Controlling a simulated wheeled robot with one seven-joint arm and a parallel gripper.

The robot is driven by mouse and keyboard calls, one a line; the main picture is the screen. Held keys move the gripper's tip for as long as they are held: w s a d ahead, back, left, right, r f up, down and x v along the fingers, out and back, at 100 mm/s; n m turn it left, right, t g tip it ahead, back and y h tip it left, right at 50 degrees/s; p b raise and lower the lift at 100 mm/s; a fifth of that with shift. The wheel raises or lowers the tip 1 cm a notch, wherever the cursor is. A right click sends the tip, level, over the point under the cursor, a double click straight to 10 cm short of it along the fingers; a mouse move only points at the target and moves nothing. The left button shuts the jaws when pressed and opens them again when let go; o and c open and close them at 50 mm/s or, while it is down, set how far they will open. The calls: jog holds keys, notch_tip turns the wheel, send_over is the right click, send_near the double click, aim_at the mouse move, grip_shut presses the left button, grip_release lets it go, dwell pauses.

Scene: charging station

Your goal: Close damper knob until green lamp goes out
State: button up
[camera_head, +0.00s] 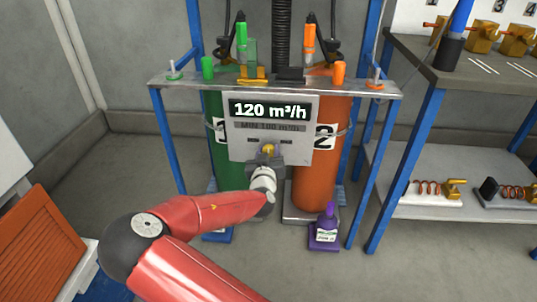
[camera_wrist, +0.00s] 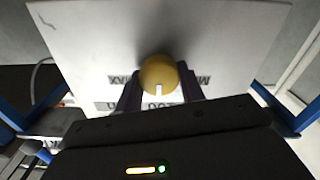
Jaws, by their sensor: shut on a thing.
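The damper knob (camera_head: 268,149) is a yellow round knob low on the grey panel (camera_head: 240,150), whose display (camera_head: 270,110) reads 120 m³/h. A line below it reads MIN 100 m³/h. My gripper (camera_head: 267,158) is at the knob from the front. In the wrist view, the knob (camera_wrist: 157,73) sits between the two fingers of my gripper (camera_wrist: 160,88), which are shut on it. A white mark on the knob points toward the picture's bottom. A green translucent piece (camera_head: 250,52) stands above the panel; I cannot tell whether it is a lit lamp.
A green cylinder (camera_head: 213,110) and an orange cylinder (camera_head: 326,170) stand behind the panel in a blue-legged frame. A purple bottle (camera_head: 326,232) stands on the floor. A shelved bench (camera_head: 440,95) is at right. An orange slatted panel (camera_head: 38,245) is at left.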

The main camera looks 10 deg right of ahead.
jog(key=shift+n, duration=0.3)
jog(key=o, duration=1)
jog(key=shift+c, duration=0.2)
jog(key=v, duration=0.7)
jog(key=shift+s+a, duration=0.15)
jog(key=shift+s, duration=0.2)
